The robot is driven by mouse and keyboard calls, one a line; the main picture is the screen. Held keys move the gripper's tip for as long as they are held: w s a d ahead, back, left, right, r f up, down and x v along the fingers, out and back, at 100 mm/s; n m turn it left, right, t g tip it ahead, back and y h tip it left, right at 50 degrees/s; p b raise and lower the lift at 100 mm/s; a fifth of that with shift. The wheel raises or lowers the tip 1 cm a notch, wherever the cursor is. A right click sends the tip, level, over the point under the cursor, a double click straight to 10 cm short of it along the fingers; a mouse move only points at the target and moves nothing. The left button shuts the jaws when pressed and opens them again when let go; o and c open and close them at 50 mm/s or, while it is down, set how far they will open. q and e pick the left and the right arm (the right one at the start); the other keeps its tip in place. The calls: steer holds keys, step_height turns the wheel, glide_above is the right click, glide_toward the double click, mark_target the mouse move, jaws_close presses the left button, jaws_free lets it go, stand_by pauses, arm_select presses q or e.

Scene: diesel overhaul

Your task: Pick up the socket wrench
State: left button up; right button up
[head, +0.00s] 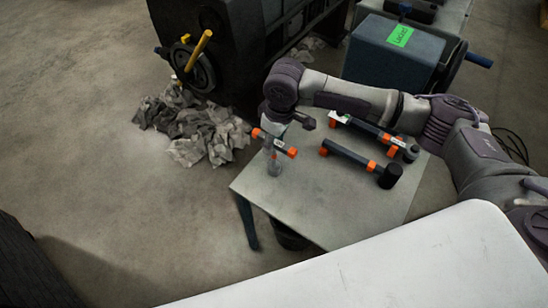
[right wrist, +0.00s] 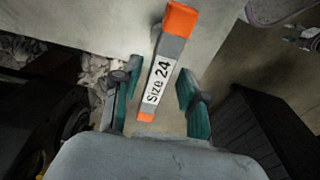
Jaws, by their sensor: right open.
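A grey bar with orange ends and a white label reading "Size 24" (right wrist: 160,75) lies between the spread fingers of my right gripper (right wrist: 158,92) in the right wrist view. In the head view the orange-ended bar (head: 289,151) is at the left corner of the grey table, under my right gripper (head: 272,132). My right gripper is open; contact cannot be told. Two more dark tools with orange bands lie to the right: one with a black cylindrical end (head: 350,154), one behind it with a white label (head: 372,129). My left gripper is out of view.
The grey table (head: 310,205) has bare room at its front. A blue-grey box with a green label (head: 385,58) is behind. Crumpled grey sheets (head: 195,125) and a dark machine (head: 235,40) are to the left.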

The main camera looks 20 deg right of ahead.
mark_target(273, 165)
steer(key=f, duration=0.2)
steer(key=shift+w+f, duration=0.2)
steer(key=shift+f, duration=0.4)
steer(key=c, duration=0.3)
jaws_close()
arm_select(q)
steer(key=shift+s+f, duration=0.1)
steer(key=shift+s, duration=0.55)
